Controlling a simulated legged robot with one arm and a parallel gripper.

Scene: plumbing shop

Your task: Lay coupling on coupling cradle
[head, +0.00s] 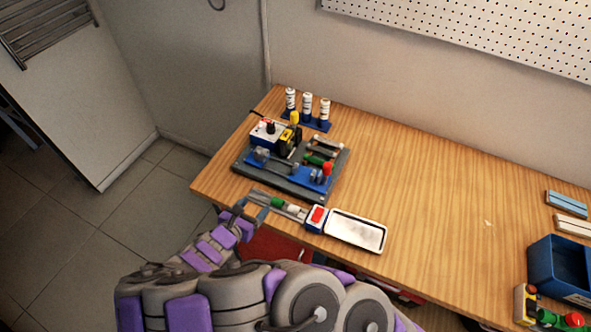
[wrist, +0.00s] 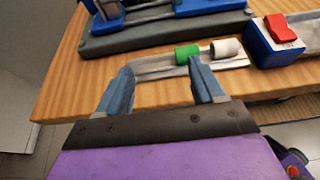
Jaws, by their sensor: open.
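A green ring-like piece (head: 278,202) and a white cylinder (head: 292,209) lie in line in a grey metal channel at the table's front edge. Both show in the wrist view, the green piece (wrist: 187,55) left of the white cylinder (wrist: 226,48). I cannot tell for certain which is the coupling. My gripper (head: 252,208) is open at the channel's left end; in the wrist view its jaws (wrist: 160,66) are apart with nothing held, the right finger just below the green piece. A dark fixture board (head: 285,189) with blue holders stands behind; I cannot tell which part is the coupling cradle.
A blue-and-white box with a red top (head: 317,214) and a white-rimmed tray (head: 338,238) stand right of the channel. White bottles (head: 307,105) stand behind the fixture. A blue bin (head: 553,272) is at the far right. The table's middle (head: 430,200) is clear.

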